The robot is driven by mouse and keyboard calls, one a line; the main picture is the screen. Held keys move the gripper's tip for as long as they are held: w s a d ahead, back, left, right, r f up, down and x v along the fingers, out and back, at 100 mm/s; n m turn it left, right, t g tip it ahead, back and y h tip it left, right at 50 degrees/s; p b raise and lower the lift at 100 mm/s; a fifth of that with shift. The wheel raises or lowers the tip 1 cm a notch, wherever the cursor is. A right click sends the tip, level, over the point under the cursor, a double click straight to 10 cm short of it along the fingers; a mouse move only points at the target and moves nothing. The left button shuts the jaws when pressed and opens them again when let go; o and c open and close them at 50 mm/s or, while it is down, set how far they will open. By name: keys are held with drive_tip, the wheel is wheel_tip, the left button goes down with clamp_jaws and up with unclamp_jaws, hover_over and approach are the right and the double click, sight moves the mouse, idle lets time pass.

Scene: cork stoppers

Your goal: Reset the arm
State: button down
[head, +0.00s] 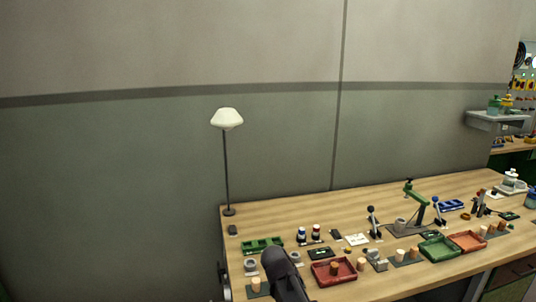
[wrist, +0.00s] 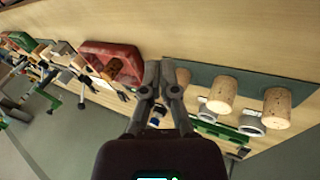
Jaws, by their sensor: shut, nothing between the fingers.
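My gripper (wrist: 159,78) shows in the wrist view with its two dark fingers close together, shut and empty above the workbench. Cork stoppers stand to its right: a large one (wrist: 222,95), another (wrist: 277,108) at the far right, and a smaller one (wrist: 183,77) partly behind a finger. Another cork (wrist: 115,68) is in the red tray (wrist: 95,50) to the left. In the head view, a dark end part of my arm rises at the bottom edge and hides some of the bench; the fingertips cannot be made out there. The red tray also shows there (head: 320,281).
The wooden bench (head: 300,208) holds a green tray (head: 440,248), an orange tray (head: 468,241), a green press (head: 418,208) and several lever tools. A tall white lamp (head: 227,118) stands at its back left.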

drive_tip(key=s+d+f+g+y, duration=0.25)
drive_tip(key=s+d+y, duration=0.25)
drive_tip(key=s+d, duration=0.3)
drive_tip(key=s+f+b, duration=0.3)
drive_tip(key=f+b, duration=3.1)
wheel_tip(320, 180, up, 33)
drive_tip(key=p, duration=3.2)
drive_tip(key=shift+a+m+p, duration=0.3)
drive_tip(key=shift+m+p, duration=0.1)
